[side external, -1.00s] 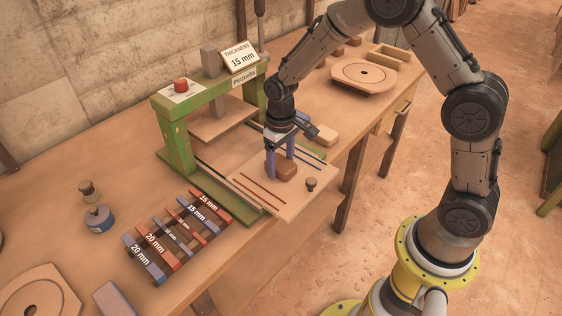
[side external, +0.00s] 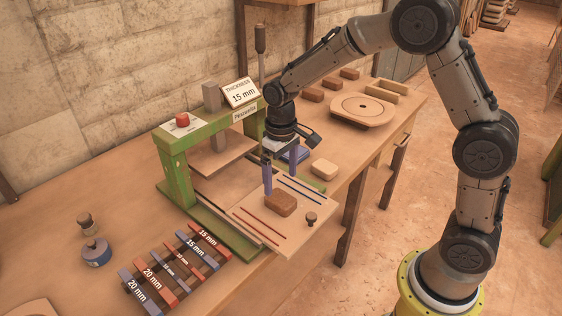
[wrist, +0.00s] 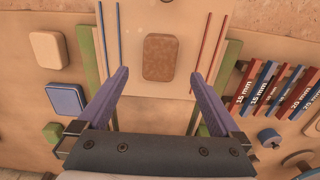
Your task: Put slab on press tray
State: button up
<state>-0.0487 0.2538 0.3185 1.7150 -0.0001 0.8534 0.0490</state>
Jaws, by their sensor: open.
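A brown slab (side external: 280,202) lies flat on the press tray (side external: 262,247), between the red lines and the blue lines drawn on it. In the wrist view the slab (wrist: 159,57) sits near the middle of the tray (wrist: 158,100), ahead of my fingertips. My gripper (side external: 281,180) is above the slab, with its purple fingers spread apart and empty. The tray is pulled out in front of the green press (side external: 177,168).
Red and blue thickness bars (side external: 165,272) lie left of the tray. A pale block (side external: 324,169) and a blue block (wrist: 67,100) lie on the tray's other side. A small knob (side external: 311,218) stands on the tray. The press plate (side external: 212,160) is raised behind the tray.

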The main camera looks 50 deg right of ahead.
jog(key=s+d+r+t, duration=0.1)
jog(key=s+r+t, duration=0.1)
jog(key=s+r, duration=0.95)
jog(key=s+d+r+t, duration=0.1)
jog(key=s+r+t, duration=0.1)
jog(key=s, duration=1.1)
jog(key=shift+r+t, duration=0.35)
jog(key=shift+t, duration=0.45)
